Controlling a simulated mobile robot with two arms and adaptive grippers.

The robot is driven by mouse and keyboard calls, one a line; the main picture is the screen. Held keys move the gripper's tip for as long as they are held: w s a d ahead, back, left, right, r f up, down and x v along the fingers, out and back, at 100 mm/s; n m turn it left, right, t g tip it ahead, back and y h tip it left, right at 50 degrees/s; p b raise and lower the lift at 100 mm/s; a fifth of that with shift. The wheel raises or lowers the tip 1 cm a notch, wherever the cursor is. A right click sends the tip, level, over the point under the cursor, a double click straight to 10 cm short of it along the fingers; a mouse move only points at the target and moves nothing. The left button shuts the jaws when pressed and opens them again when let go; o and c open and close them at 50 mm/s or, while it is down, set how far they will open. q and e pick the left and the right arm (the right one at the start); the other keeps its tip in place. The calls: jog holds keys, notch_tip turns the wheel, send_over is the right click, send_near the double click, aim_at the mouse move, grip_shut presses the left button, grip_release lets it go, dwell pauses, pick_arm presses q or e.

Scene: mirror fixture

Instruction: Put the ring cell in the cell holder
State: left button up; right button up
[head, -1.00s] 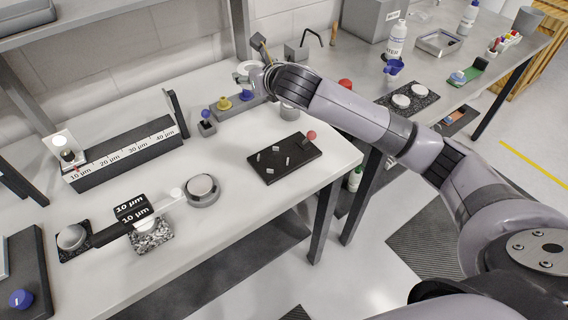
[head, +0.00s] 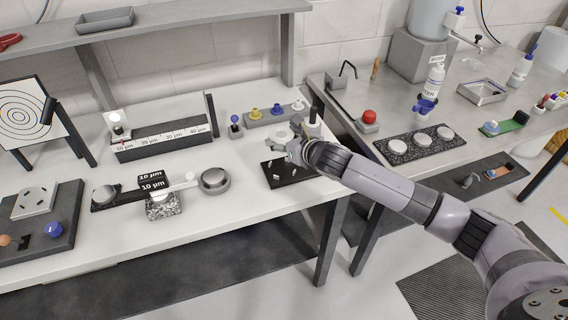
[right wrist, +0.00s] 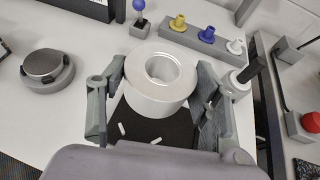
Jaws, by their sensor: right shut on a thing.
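The ring cell, a pale thick ring with a round hole, is in the right wrist view (right wrist: 160,78). My right gripper (head: 286,145) is shut on it, one finger on each side, and holds it upright above a black plate. It shows small in the head view (head: 281,134). The black plate (head: 276,182) bears several small white pieces and is partly hidden by the gripper and ring. It may be the cell holder; no label settles this. My left gripper is not in view.
A block with coloured knobs (head: 268,115) stands behind the gripper. A pale cylinder with a black post (head: 315,112) stands close to its right. A round grey dish (head: 215,180) sits to the left. A red button (head: 369,116) is on the right bench.

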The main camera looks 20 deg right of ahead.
send_over(284, 172)
notch_tip(284, 172, down, 5)
jog(key=shift+f, duration=0.1)
notch_tip(284, 172, down, 4)
jog(key=shift+s+r, duration=0.1)
jog(key=shift+r, duration=0.1)
jog(key=shift+f, duration=0.3)
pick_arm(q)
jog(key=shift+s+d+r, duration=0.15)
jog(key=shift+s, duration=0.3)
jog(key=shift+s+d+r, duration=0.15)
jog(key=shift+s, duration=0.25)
pick_arm(e)
jog(key=shift+f, duration=0.1)
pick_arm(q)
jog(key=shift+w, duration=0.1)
pick_arm(e)
jog(key=shift+f, duration=0.1)
jog(key=shift+f, duration=0.1)
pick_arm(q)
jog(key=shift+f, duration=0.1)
pick_arm(e)
jog(key=o, duration=1.4)
